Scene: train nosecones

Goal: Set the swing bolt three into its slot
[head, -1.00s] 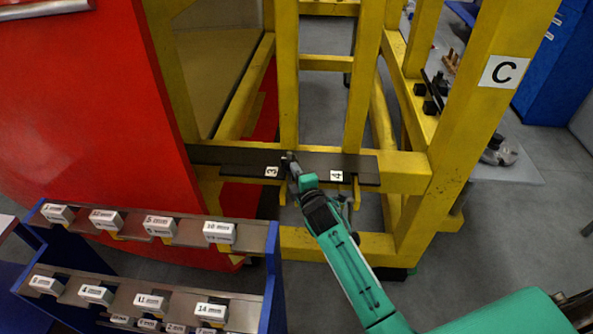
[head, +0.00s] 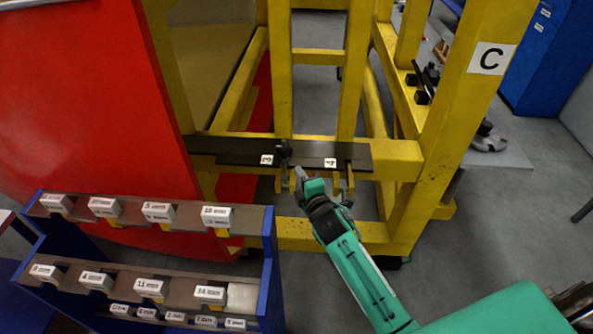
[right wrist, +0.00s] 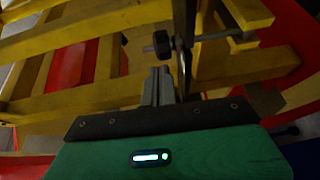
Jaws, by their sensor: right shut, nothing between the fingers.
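The dark swing bolt three (head: 284,151) shows as a small dark piece at the plate's edge, just right of the label 3 (head: 267,159). In the right wrist view a dark round nut or knob (right wrist: 161,43) shows just beyond my fingers. The dark plate (head: 230,150) lies across the yellow frame. My right gripper (head: 299,173) is shut and empty, just below and right of the bolt, apart from it in the head view. Its fingertips (right wrist: 161,72) also show in the right wrist view. How deep the bolt sits in its slot is too small to tell. My left gripper is out of view.
The label 4 (head: 330,162) marks another spot on the plate. Yellow frame posts (head: 463,105) stand behind and to the right. A blue rack (head: 268,270) with several labelled white boxes stands at front left. A red panel (head: 80,110) fills the left side.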

